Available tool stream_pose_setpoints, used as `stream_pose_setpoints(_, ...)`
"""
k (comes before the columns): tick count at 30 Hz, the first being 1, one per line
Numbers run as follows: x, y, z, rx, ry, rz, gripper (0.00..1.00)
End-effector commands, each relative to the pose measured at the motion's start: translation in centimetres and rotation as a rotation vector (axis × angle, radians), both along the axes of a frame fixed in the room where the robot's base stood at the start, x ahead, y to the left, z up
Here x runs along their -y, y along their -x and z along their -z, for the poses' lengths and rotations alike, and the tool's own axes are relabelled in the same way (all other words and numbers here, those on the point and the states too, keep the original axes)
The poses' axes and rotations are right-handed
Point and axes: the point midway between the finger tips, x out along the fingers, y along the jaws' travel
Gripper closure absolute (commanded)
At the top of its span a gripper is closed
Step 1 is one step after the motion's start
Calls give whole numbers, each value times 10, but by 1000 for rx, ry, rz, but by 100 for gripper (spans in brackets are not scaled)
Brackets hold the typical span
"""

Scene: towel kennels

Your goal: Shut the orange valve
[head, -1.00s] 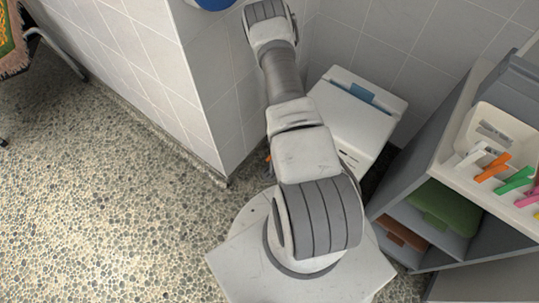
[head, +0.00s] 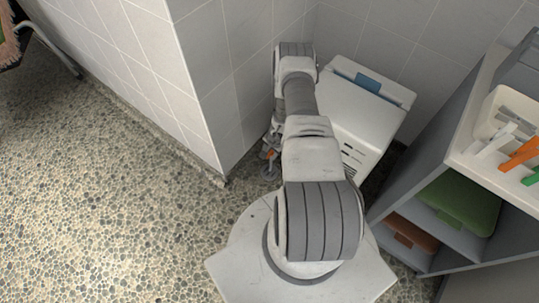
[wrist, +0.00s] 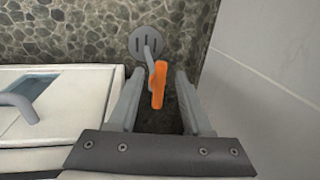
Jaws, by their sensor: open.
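The orange valve handle (wrist: 158,88) shows in the wrist view as an upright orange lever on a grey bent pipe (wrist: 149,42). A round grey slotted drain cover (wrist: 146,40) lies on the floor behind the pipe. My gripper (wrist: 160,76) is open, with one finger on each side of the lever. Gaps show between the lever and both fingers, so nothing is held. In the head view, a small patch of the orange valve (head: 268,154) shows low by the wall corner. My gripper (head: 271,148) is there too, partly hidden by my arm.
A white boxy appliance (head: 365,108) stands close to the right of the valve in the head view. It also fills the left of the wrist view (wrist: 75,120). A tiled wall (wrist: 270,75) is close on the other side. Grey shelving (head: 408,180) stands at right; pebbled floor (head: 110,190) is open at left.

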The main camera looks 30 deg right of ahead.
Motion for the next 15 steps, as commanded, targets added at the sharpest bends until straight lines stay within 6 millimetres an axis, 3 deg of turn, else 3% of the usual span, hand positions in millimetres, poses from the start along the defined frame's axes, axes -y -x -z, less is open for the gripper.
stream_pose_setpoints(10, 0, -1, 2, 0, 0, 0, 51)
stream_pose_setpoints(15, 0, -1, 2, 0, 0, 0, 79)
